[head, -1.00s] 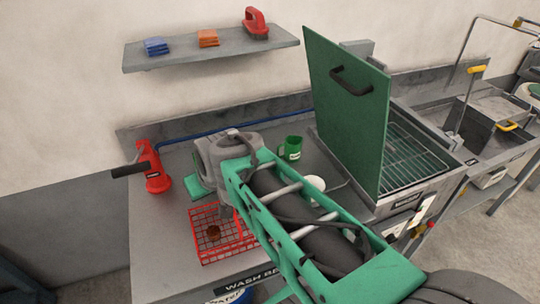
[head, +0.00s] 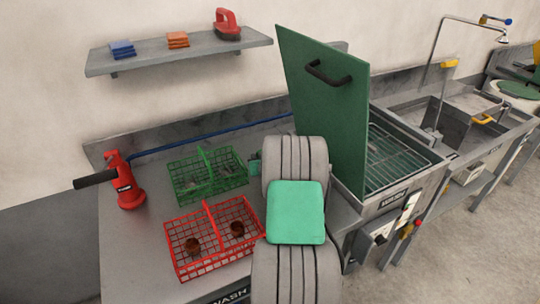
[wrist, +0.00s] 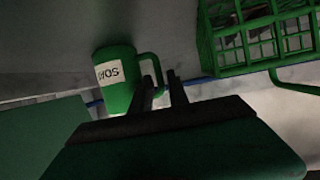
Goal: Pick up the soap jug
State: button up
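The soap jug (wrist: 115,76) is a green mug-shaped jug with a white label, seen left of centre in the wrist view. Its loop handle (wrist: 154,60) points right, toward my gripper. My gripper (wrist: 162,80) shows as two dark fingers, parted, with a gap between the tips. The outer bar of the handle appears in line with that gap; whether it lies between the fingers or just beyond them I cannot tell.
A green wire basket (head: 208,175) and a red wire basket (head: 213,240) with brown pieces lie on the counter. The green basket is close right of my fingers in the wrist view (wrist: 235,40). A red sprayer (head: 124,182) stands at left. A shelf (head: 180,54) hangs above.

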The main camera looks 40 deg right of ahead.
jog(key=shift+w+f, duration=0.1)
jog(key=shift+w, duration=0.05)
grip_shut()
dwell(1.4)
